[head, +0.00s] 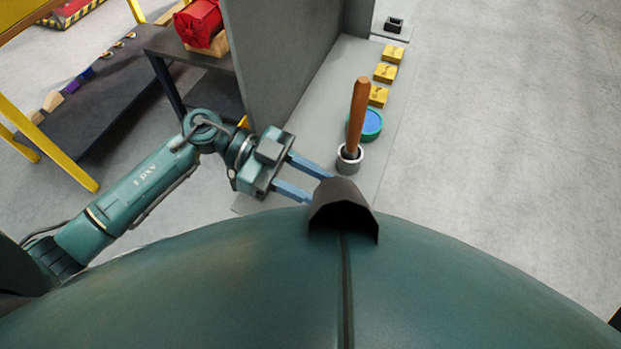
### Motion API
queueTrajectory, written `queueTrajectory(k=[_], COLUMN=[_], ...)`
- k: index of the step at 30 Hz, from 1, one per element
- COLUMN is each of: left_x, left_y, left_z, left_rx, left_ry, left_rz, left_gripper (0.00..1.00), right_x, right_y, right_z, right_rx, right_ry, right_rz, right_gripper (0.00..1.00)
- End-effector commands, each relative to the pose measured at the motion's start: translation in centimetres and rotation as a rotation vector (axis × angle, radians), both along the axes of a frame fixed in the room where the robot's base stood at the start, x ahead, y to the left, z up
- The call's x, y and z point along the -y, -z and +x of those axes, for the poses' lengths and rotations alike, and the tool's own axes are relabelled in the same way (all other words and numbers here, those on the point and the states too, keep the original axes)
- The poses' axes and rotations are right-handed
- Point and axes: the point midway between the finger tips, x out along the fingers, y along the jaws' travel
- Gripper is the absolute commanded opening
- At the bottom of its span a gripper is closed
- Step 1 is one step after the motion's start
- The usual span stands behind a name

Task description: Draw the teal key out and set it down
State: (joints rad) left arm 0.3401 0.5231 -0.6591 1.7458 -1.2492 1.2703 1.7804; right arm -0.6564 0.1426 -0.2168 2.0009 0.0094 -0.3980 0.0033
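I cannot make out a teal key in the head view. My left gripper (320,187) reaches in from the left with its two blue fingers spread apart and nothing visible between them. A dark hood on my own body hides part of the space at its fingertips. The fingers are in front of and left of a grey cup (349,162) that holds an upright wooden handle (358,108). My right gripper is out of view.
A round teal-rimmed blue dish (372,123) stands behind the handle. Several yellow blocks (385,73) line the grey strip. A tall grey panel (290,60) rises to the left. A dark table (190,58) carries a red object (200,22). Open floor lies right.

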Motion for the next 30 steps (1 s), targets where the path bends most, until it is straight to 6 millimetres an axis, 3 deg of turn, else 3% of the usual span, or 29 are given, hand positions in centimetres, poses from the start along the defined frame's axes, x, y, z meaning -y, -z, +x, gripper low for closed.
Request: queueTrajectory(k=[12,13,21,30], left_x=[0.0,0.0,-0.01,-0.01], left_y=[1.15,1.08,1.08,1.11], left_z=[0.0,0.0,-0.01,-0.02], left_rx=[-0.001,-0.001,-0.001,-0.002], left_ry=[0.0,0.0,0.0,0.0], left_rz=[0.0,0.0,0.0,0.002], left_gripper=[0.11,0.35,0.57,0.59], right_x=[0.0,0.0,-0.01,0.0], right_y=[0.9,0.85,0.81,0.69], right_z=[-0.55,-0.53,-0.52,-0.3], right_rx=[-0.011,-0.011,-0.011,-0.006], right_ry=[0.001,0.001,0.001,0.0], right_rz=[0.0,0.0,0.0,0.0], right_gripper=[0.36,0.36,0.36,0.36])
